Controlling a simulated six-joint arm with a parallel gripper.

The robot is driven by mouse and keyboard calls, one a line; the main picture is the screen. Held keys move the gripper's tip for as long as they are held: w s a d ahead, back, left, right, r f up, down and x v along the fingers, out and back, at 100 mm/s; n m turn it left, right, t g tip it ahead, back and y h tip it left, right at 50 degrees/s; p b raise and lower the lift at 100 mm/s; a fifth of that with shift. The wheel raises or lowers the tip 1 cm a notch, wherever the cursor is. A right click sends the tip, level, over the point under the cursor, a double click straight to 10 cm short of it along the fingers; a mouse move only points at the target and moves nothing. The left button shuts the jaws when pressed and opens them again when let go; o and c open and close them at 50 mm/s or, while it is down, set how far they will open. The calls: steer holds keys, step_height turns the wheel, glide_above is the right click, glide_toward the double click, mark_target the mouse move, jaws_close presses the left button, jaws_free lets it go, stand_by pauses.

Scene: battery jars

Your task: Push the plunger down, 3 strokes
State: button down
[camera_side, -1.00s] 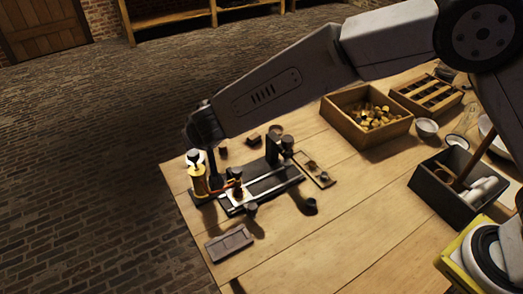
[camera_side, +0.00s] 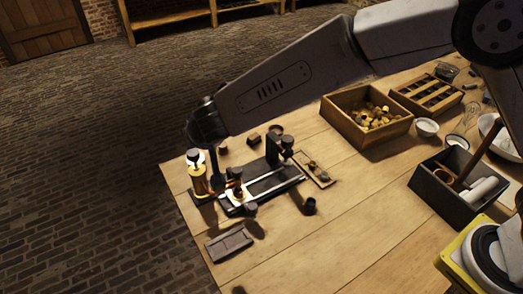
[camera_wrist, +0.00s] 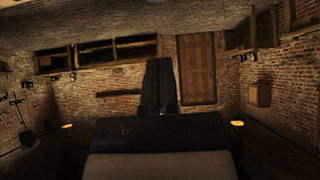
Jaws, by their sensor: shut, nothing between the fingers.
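A brass cylinder (camera_side: 199,183) with a dark knob (camera_side: 193,154) on top stands upright at the left end of the dark apparatus base in the side view. The knob appears to be the plunger's top. My gripper (camera_side: 214,180) hangs behind and to the right of the cylinder, its dark fingers pointing down. It looks apart from the knob, though depth is hard to judge. The cylinder is not in the wrist view.
The apparatus has a pale rail (camera_side: 272,185) and a black post (camera_side: 272,148). A grey flat block (camera_side: 229,244) lies in front. A small dark cup (camera_side: 309,206) stands to the right. A wooden box (camera_side: 347,127) holds yellowish pieces. The front table middle is clear.

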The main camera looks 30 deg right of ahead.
step_height(320, 180, up, 2)
steer(key=shift+s+r, duration=0.1)
steer(key=shift+r, duration=0.05)
stand_by(0.5)
glide_above(194, 156)
step_height(194, 156, down, 7)
steer(key=shift+d+f, duration=0.1)
steer(key=shift+f, duration=0.05)
step_height(194, 156, down, 2)
steer(key=shift+f, duration=0.9)
